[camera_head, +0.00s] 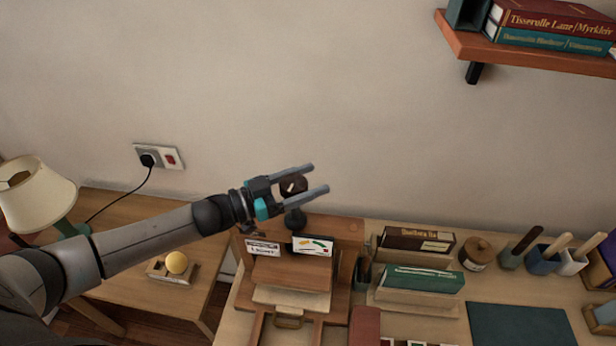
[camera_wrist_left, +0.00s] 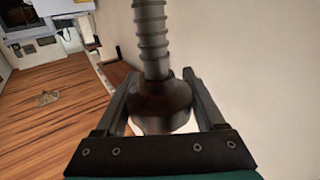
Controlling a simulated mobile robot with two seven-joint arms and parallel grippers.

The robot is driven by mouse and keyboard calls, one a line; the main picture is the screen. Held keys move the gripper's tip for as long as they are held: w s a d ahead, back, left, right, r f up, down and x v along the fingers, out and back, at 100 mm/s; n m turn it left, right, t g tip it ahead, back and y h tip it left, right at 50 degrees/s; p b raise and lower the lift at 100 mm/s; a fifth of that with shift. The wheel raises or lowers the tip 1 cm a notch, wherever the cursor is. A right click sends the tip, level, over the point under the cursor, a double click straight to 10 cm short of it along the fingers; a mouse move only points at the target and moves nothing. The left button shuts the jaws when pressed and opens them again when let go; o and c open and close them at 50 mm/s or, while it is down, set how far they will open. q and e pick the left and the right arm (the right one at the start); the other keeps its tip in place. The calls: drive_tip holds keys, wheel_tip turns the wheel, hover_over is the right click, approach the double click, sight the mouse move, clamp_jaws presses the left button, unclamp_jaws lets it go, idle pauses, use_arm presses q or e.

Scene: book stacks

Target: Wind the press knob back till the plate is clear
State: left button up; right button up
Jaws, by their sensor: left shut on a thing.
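The press knob (camera_head: 293,186) is dark brown and round, with a pale mark on top. My left gripper (camera_head: 317,179) is shut on it, one finger on each side. In the left wrist view the knob (camera_wrist_left: 162,100) sits between both fingers, joined to a dark threaded screw (camera_wrist_left: 152,38). In the head view the dark lower fitting (camera_head: 295,220) shows under the knob. I cannot make out how far the plate is raised. My right gripper is not in view.
A lamp (camera_head: 36,194) and a yellow ball on a small stand (camera_head: 177,263) are on the left table. Right of the press are book holders, a lidded jar (camera_head: 477,252) and several pots. A shelf (camera_head: 525,54) hangs upper right. The wall is bare above the press.

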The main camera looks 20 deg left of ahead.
use_arm(q)
drive_tip(key=shift+r+n+t+y+p, duration=0.15)
drive_tip(key=shift+n+t+y+p, duration=0.25)
drive_tip(key=shift+n+y+p, duration=0.15)
drive_tip(key=shift+a, duration=0.15)
drive_tip(key=o, duration=1.4)
drive_tip(key=shift+c, duration=0.2)
drive_tip(key=v, duration=1.5)
drive_tip(key=shift+s, duration=0.15)
